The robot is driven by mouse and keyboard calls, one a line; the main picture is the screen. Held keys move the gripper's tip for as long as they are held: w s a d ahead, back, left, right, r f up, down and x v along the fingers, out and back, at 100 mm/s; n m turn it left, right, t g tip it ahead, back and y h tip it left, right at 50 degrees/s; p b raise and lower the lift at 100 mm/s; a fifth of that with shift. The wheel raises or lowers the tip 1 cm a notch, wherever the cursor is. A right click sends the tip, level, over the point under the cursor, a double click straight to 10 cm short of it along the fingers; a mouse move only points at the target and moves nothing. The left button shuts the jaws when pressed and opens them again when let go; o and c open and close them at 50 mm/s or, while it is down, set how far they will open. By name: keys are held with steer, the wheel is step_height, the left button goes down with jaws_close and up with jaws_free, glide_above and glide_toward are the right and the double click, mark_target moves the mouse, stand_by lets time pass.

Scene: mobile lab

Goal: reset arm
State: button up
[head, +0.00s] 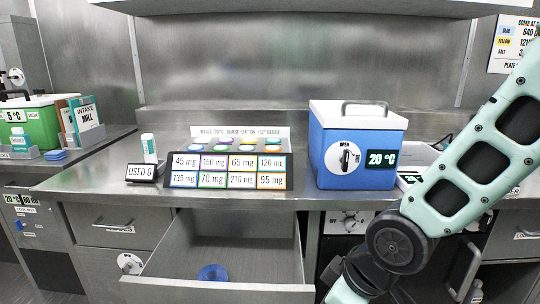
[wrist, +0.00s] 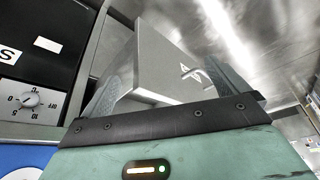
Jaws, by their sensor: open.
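My arm is pale green with dark inserts. In the head view it comes in from the right edge, bends at a dark round joint, and leaves at the bottom edge. My gripper is outside the head view. In the wrist view my gripper (wrist: 165,68) shows its two grey fingers spread apart, with a dark bar across their base. A grey panel with a small handle (wrist: 190,72) shows beyond and between the fingers. I see nothing held.
An open drawer (head: 220,287) below the counter holds a blue round item (head: 212,273). A blue cool box (head: 362,120) stands on the counter, left of my arm. A rack of labelled mg slots (head: 228,170) stands mid-counter. In the wrist view a dial (wrist: 30,100) is at the left.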

steer(key=s+d+r+m+g+h, duration=0.1)
steer(key=s+d+r, duration=0.15)
steer(key=s, duration=0.35)
steer(key=s+d+r+m+g+h, duration=0.1)
steer(key=s+d+r+m+h, duration=0.15)
steer(key=s, duration=0.25)
step_height(320, 180, down, 9)
steer(key=s+b, duration=0.1)
steer(key=b, duration=1)
step_height(320, 180, up, 28)
steer(key=p, duration=2.8)
steer(key=shift+s+a+g+p, duration=0.2)
steer(key=shift+a+g+p, duration=0.1)
steer(key=shift+a+p, duration=0.1)
steer(key=shift+y, duration=0.25)
